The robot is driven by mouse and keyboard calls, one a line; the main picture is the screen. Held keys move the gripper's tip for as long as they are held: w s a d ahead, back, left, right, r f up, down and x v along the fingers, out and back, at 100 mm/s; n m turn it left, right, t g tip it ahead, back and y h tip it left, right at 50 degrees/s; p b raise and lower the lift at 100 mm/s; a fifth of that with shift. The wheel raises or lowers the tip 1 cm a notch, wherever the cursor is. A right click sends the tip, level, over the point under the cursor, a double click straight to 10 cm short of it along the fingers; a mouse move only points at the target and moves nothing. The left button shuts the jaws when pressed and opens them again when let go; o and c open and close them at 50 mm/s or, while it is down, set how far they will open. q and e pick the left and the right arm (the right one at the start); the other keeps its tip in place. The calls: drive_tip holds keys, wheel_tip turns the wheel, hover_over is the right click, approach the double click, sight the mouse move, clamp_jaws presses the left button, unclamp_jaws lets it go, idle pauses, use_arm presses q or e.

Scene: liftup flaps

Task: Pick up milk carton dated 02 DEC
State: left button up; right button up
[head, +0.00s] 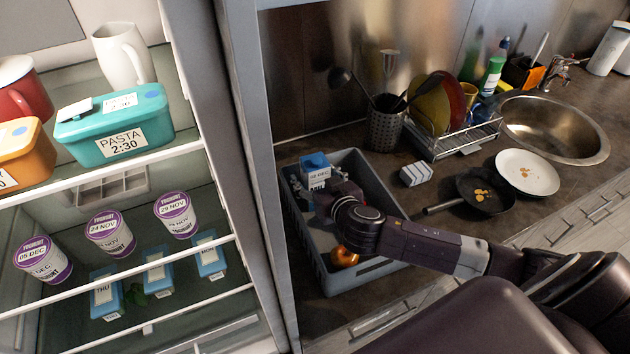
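A blue-and-white milk carton (315,168) stands in the grey crate (368,170) on the counter, near the crate's back left. Its small label shows a DEC date, but the day digits are too small to read surely. My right arm reaches in from the right over the crate. My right gripper (318,190) is down at the carton, with dark finger parts showing on its left and right. The wrist hides the carton's lower part, and I cannot tell whether the fingers press on it. My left gripper is not in view.
An orange-brown round item (344,257) lies in the crate's front. An open fridge (205,150) with food containers and yoghurt cups stands at left. A utensil holder (384,130), dish rack (455,138), white sponge-like block (416,174), pan (484,204) and plate (527,165) surround the crate.

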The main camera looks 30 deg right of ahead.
drive_tip(key=c, duration=1.5)
drive_tip(key=shift+w+r, duration=0.1)
drive_tip(key=shift+r, duration=0.05)
clamp_jaws()
